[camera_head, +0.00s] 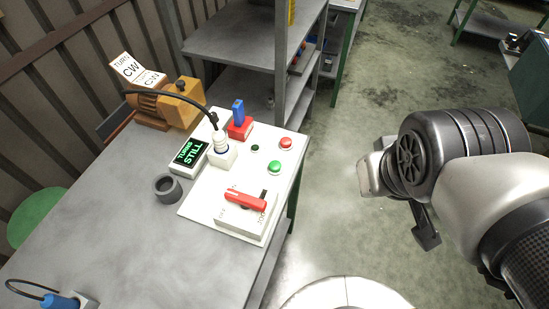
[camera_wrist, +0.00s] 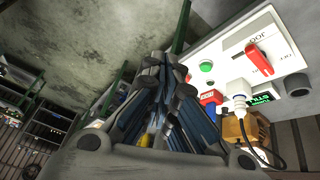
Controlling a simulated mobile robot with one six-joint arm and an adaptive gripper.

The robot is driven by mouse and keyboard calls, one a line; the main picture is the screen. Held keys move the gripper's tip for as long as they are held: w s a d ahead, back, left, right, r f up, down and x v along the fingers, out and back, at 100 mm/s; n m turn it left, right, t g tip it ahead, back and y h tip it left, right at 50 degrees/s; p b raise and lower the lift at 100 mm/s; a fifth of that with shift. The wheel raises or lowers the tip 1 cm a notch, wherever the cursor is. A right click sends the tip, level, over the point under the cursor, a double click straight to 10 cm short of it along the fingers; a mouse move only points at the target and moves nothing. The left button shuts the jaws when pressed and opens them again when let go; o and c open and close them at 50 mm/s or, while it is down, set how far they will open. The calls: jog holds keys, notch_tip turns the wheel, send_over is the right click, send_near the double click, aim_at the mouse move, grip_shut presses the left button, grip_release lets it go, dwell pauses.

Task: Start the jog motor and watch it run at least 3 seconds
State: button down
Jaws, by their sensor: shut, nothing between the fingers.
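The white control panel (camera_head: 205,208) lies on the grey bench. It carries a red rotary handle (camera_head: 245,199), a green button (camera_head: 274,167) and a red button (camera_head: 286,143). A white plug (camera_head: 221,152) with a black cable sits upright in it. The cable arches to the orange motor (camera_head: 180,105), beside a "TURN CW" card (camera_head: 137,70). A small display (camera_head: 189,153) reads "TURNS STILL" in green. In the wrist view, my gripper (camera_wrist: 168,72) is shut and empty, apart from the panel, with the red handle (camera_wrist: 260,60) and green button (camera_wrist: 207,66) to its right.
A blue part (camera_head: 60,301) with a cable lies at the bench's near left. A grey shelf rack (camera_head: 245,55) stands behind. The floor (camera_head: 350,130) right of the bench is open.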

jog(key=w+f+n+t+p, duration=0.15)
jog(key=w+n+p, duration=0.45)
jog(key=w, duration=1.2)
jog(key=n+g+y+p, duration=0.1)
jog(key=n+y+p, duration=0.1)
jog(key=n+y, duration=0.8)
send_over(274, 167)
notch_tip(274, 167, down, 11)
jog(key=n+h, duration=0.1)
jog(key=n, duration=0.1)
jog(key=shift+f+h, duration=0.2)
jog(key=shift+h, duration=0.2)
notch_tip(274, 167, down, 9)
jog(key=b, duration=0.8)
jog(key=shift+r, duration=0.1)
jog(key=shift+b, duration=0.3)
jog(key=shift+f, duration=0.45)
